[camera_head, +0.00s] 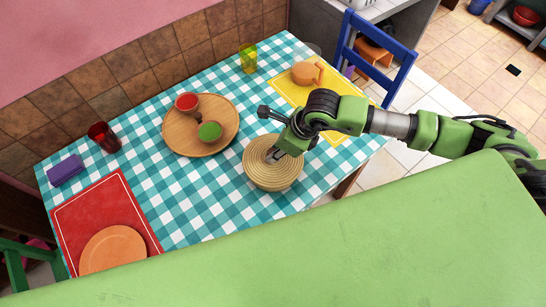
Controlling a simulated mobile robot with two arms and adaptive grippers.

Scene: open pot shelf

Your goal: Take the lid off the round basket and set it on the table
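The round basket (271,182) is tan, woven and ringed. It stands on the table with the blue-green checked cloth (215,205), near the table's right front edge. Its round lid (288,174) appears to sit on top, level with the rim. My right gripper (273,156) reaches in from the right and points down at the middle of the lid. The fingertips are small and dark against it, so I cannot tell whether they are closed on a knob. My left gripper is not in view.
An orange mug (305,73) rests on a yellow placemat (283,90). A red placemat (85,215) bears an orange plate (112,248). The cloth is bare between the red mat and basket.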

